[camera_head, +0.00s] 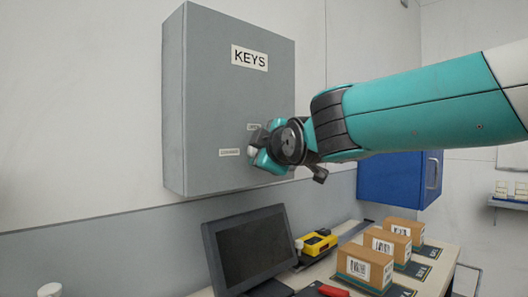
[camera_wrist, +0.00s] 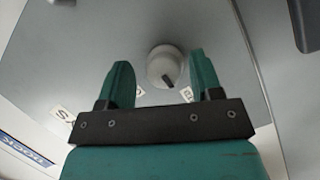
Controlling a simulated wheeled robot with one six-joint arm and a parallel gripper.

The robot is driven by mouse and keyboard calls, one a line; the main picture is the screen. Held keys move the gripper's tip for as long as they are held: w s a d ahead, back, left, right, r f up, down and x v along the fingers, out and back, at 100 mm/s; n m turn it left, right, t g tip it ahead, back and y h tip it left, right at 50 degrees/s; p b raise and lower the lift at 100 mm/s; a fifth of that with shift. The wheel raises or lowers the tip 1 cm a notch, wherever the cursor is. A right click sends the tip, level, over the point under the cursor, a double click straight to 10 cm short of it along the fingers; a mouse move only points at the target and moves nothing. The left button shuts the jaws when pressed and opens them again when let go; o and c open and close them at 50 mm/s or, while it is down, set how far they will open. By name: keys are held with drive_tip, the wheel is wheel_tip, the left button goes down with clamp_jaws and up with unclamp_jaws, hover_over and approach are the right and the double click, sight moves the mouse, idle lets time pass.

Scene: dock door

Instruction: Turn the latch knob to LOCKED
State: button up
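The grey key cabinet (camera_head: 225,85), marked KEYS, hangs on the wall. Its latch knob (camera_wrist: 164,65) is pale and round, with a dark mark on its lower part in the wrist view. This mark points down toward a small label (camera_wrist: 187,94) partly covered by a finger. My gripper (camera_wrist: 160,60) is open, its two teal fingers on either side of the knob, with a visible gap to each. In the head view my gripper (camera_head: 262,152) is at the cabinet's lower front and hides the knob. Small labels (camera_head: 229,152) beside it are too small to read.
Below the cabinet, a table holds a dark monitor (camera_head: 251,246), a yellow device (camera_head: 316,243) and cardboard boxes (camera_head: 365,264). A blue wall box (camera_head: 394,180) is behind my arm. The wall left of the cabinet is clear.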

drive_tip(key=shift+s+f, duration=0.1)
drive_tip(key=b+v, duration=0.4)
drive_tip(key=v, duration=1.3)
drive_tip(key=shift+r, duration=0.2)
drive_tip(key=shift+s+d+f, duration=0.1)
drive_tip(key=shift+d, duration=0.05)
wheel_tip(320, 180, down, 9)
drive_tip(key=s+d+m+g+h+p, duration=0.1)
drive_tip(key=s+d+m+g+p, duration=0.15)
drive_tip(key=g, duration=0.25)
drive_tip(key=s+d+f+m+g+p, duration=0.1)
drive_tip(key=s+d+f+m+g, duration=0.2)
drive_tip(key=s+f, duration=0.4)
drive_tip(key=s+d+f+m+g+h+p, duration=0.1)
drive_tip(key=s+d+f+m+g+p, duration=0.1)
drive_tip(key=s+d+f+m+g, duration=0.2)
drive_tip(key=s+f+m+g, duration=0.1)
drive_tip(key=s+f+g, duration=0.2)
drive_tip(key=s+f, duration=0.1)
drive_tip(key=shift+s+d+f+h, duration=0.25)
drive_tip(key=shift+s+h, duration=0.05)
drive_tip(key=shift+s, duration=0.5)
